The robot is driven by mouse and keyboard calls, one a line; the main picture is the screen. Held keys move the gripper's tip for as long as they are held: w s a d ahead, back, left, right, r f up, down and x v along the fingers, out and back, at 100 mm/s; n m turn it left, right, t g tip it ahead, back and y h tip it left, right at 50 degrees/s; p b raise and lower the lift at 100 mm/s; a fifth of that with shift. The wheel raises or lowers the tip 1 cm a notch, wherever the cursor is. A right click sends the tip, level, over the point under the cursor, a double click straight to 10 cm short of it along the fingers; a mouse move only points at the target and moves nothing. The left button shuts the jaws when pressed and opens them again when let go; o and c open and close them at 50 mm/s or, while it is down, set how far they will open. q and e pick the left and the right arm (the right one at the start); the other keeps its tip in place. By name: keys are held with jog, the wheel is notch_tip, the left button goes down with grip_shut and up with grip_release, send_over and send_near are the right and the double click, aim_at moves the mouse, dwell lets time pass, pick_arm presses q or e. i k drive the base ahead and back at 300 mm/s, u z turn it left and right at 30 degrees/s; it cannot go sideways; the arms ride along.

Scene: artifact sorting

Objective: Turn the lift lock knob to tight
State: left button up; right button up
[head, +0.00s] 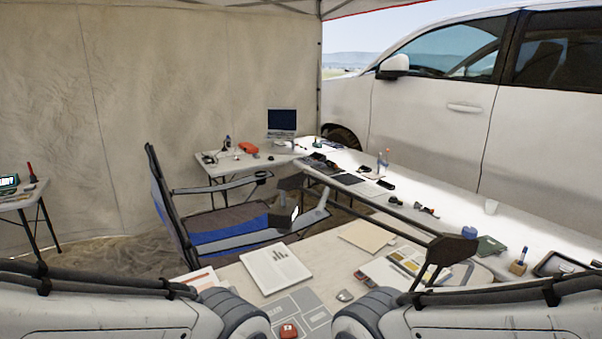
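I cannot make out a lift lock knob in this head view. A small red object (288,330) lies on the grey marked mat (308,298) at the bottom edge, and it is too small to tell what it is. White links of my two arms fill the lower left and lower right corners. Neither of my grippers shows.
A long white table (460,207) with small items runs along the right, before a white car (430,120).

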aim_at(469, 232)
jog(key=z, duration=0.55)
jog(key=k, duration=1.3)
jog(key=z, duration=1)
jog(key=i, duration=1.25)
jog(key=u, duration=0.7)
jog(key=i, duration=0.45)
jog(key=u, duration=0.25)
jog(key=k, duration=0.35)
jog(key=z, duration=0.2)
